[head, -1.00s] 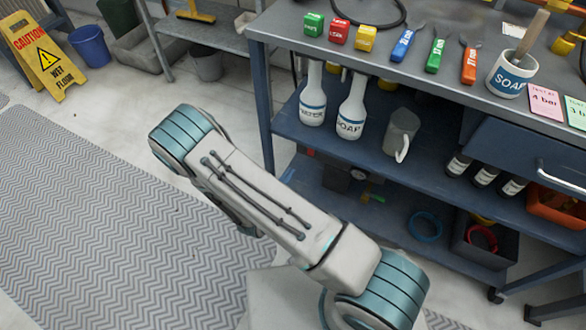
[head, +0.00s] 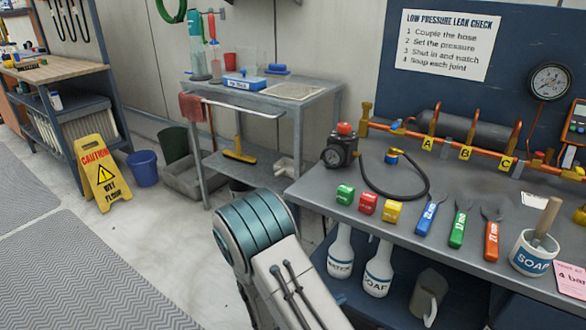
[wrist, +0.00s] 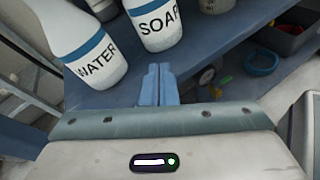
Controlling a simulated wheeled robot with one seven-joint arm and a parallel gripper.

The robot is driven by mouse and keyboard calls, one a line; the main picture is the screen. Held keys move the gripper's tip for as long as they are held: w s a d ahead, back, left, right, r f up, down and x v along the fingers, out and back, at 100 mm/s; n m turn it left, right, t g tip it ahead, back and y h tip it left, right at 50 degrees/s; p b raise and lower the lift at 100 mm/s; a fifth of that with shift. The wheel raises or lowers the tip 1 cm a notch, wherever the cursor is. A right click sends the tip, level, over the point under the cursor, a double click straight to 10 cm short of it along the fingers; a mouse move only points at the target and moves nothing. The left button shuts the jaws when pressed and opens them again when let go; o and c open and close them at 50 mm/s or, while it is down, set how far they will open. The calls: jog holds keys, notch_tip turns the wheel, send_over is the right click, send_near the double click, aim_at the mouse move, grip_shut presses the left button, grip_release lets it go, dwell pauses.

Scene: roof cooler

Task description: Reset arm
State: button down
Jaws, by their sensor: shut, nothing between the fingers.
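My gripper (wrist: 157,86) shows in the wrist view with its two blue fingers together and nothing between them. In the head view only my upper arm shows at the bottom middle, and the gripper is out of frame. There the water bottle (head: 340,255) and soap bottle (head: 378,270) stand upright on the shelf under the bench top, left of a grey jug (head: 425,300).
The grey workbench (head: 330,200) carries colored blocks, wrenches, a soap pot (head: 532,255) and a black hose (head: 410,190). A sink table (head: 215,95) stands behind it. A yellow caution sign (head: 98,175) and blue bucket (head: 143,168) stand at left. Floor between is clear.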

jog(key=s+d+r+m+g+y+p, duration=0.1)
jog(key=s+d+r+m+g+p, duration=0.2)
jog(key=r, duration=0.5)
jog(key=s+d+r+m+g+y+p, duration=0.1)
jog(key=s+d+r+m+g+p, duration=0.25)
jog(key=r, duration=0.55)
jog(key=s+d+r+m+g+y+p, duration=0.1)
jog(key=s+r+m+g+p, duration=0.2)
jog(key=r+m, duration=0.4)
jog(key=s+a+r+m+t+y+p, duration=0.1)
jog(key=s+r+m+y+p, duration=0.1)
jog(key=r, duration=0.6)
jog(key=s+a+r+m+t+y+p, duration=0.2)
jog(key=s+r+m+y+p, duration=0.1)
jog(key=r+p, duration=0.4)
jog(key=s+a+r+m+t+y+p, duration=0.1)
jog(key=s+r+m+y+p, duration=0.2)
jog(key=r, duration=0.7)
jog(key=shift+a+y+p, duration=0.15)
jog(key=shift+y+p, duration=0.45)
jog(key=shift+p, duration=0.35)
jog(key=c, duration=2.1)
grip_release()
jog(key=shift+c, duration=0.2)
